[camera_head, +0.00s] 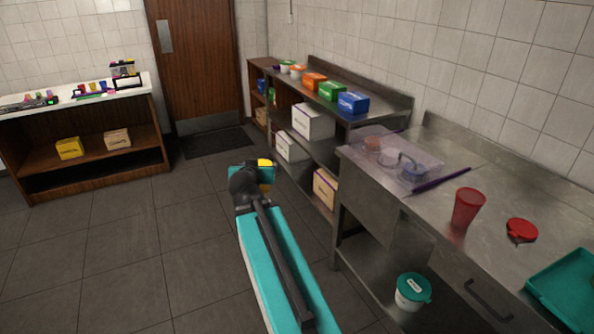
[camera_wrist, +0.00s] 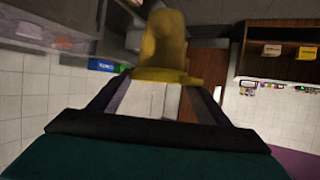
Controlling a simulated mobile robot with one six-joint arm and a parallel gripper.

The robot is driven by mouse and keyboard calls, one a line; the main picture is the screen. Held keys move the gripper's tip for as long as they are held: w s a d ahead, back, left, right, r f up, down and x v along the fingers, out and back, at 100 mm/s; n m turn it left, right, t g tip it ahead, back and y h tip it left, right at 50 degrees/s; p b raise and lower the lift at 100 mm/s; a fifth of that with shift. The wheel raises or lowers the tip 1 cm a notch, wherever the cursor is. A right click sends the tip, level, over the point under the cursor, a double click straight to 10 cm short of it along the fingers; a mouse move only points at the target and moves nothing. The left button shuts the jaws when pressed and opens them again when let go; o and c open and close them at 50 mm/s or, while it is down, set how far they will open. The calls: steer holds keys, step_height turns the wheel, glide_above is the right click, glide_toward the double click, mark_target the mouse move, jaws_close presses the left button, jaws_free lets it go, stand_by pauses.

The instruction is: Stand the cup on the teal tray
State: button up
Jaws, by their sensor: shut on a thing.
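My gripper (camera_head: 258,172) is out over the floor, left of the steel counter, and is mostly hidden behind my own arm. In the wrist view my gripper (camera_wrist: 160,97) is shut on a yellow cup-shaped thing (camera_wrist: 168,45), whose flared rim faces the camera. Only a small part of this yellow thing (camera_head: 265,162) shows in the head view. A red cup (camera_head: 467,207) stands upright on the counter. The teal tray (camera_head: 540,287) lies at the counter's right front, cut by the picture edge; its visible part is empty.
A red lid-like thing (camera_head: 521,230) lies between the red cup and the tray. A clear bin (camera_head: 435,172) and a purple stick (camera_head: 442,180) are at the counter's left end. A white tub with a green lid (camera_head: 412,291) is on the lower shelf. The floor at left is clear.

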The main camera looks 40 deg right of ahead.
steer(key=w+a+r+n+t+y, duration=0.1)
steer(key=w+a+r+n+y, duration=0.1)
steer(key=a, duration=0.9)
steer(key=w+a+r+n+t+y, duration=0.1)
steer(key=w+a+r+n+y, duration=0.2)
steer(key=a, duration=0.8)
steer(key=w+a+r+n+t+y, duration=0.2)
steer(key=w+a+r+n+y, duration=0.1)
steer(key=a, duration=0.8)
steer(key=shift+w+n+y, duration=0.4)
steer(key=shift+w+y, duration=0.3)
steer(key=shift+w, duration=0.5)
